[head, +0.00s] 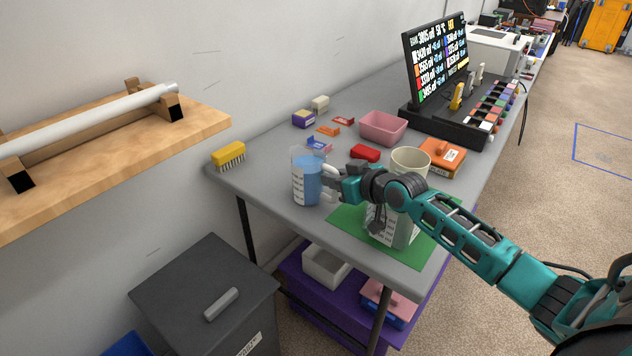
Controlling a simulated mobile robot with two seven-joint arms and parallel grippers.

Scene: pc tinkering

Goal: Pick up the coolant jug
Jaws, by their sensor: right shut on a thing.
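The coolant jug (307,182) is a clear vessel with blue liquid and white markings, upright near the table's front left edge. My right gripper (328,181) reaches in from the right and is shut on the jug's right side, where its handle would be. The fingers partly hide that side. I cannot tell whether the jug's base touches the table. My left gripper is not in view.
A pale container (409,160) stands on a green mat (345,222), partly behind my right arm. A pink bin (382,128), a red block (366,153), an orange box (442,157) and a yellow brush (229,155) lie around. A monitor (436,58) stands farther back.

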